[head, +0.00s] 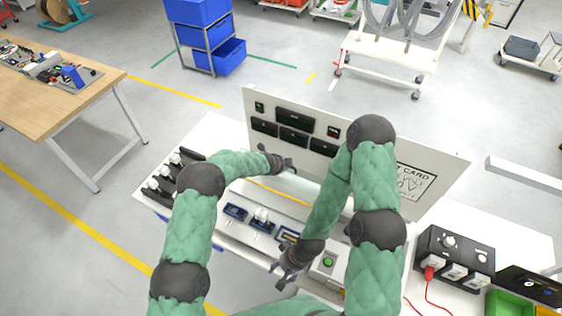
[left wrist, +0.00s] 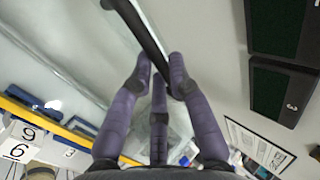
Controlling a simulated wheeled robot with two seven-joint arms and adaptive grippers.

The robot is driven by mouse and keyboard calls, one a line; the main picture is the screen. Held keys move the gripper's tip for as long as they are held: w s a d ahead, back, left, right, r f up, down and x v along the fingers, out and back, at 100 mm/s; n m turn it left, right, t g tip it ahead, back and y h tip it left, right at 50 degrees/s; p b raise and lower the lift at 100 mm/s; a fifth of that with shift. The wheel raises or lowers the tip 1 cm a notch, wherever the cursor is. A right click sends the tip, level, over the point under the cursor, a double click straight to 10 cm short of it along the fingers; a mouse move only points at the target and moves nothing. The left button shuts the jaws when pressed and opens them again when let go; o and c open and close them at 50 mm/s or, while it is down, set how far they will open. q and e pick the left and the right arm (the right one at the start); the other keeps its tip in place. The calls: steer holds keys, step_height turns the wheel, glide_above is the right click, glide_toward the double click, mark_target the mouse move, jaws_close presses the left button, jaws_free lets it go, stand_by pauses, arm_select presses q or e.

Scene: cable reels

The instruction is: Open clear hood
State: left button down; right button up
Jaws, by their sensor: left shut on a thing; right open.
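The clear hood is hard to make out in the head view; in the left wrist view its see-through pane (left wrist: 88,55) shows beside a black bar (left wrist: 138,28). My left gripper (head: 284,163) reaches in front of the upright white panel. In the left wrist view its fingers (left wrist: 160,70) are closed on the end of the black bar, which looks like the hood's handle. My right gripper (head: 286,272) is open and empty, low over the front of the bench, left of a green button (head: 328,262). My arms hide part of the bench and panel.
The white panel (head: 262,103) with black modules stands behind the bench. Blue fixtures (head: 236,211) sit on the bench, with black-and-white parts (head: 160,187) at its left. A black socket box (head: 455,258) with a red plug is at right. A wooden table (head: 60,105) stands at far left.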

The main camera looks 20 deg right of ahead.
arm_select(q)
steer(key=shift+w+d+r, duration=0.15)
steer(key=shift+w+r, duration=0.15)
steer(key=shift+r, duration=0.15)
steer(key=shift+w+d+r, duration=0.15)
steer(key=shift+w+r, duration=0.1)
steer(key=shift+r, duration=0.2)
steer(key=c, duration=1.2)
jaws_free()
steer(key=shift+o, duration=0.2)
steer(key=shift+s+f, duration=0.1)
steer(key=shift+s, duration=0.1)
steer(key=shift+s+a+f, duration=0.1)
steer(key=shift+a+f, duration=0.05)
steer(key=shift+f, duration=0.1)
steer(key=shift+v, duration=1.2)
steer(key=v, duration=0.9)
steer(key=shift+s+r, duration=0.2)
steer(key=shift+r, duration=0.05)
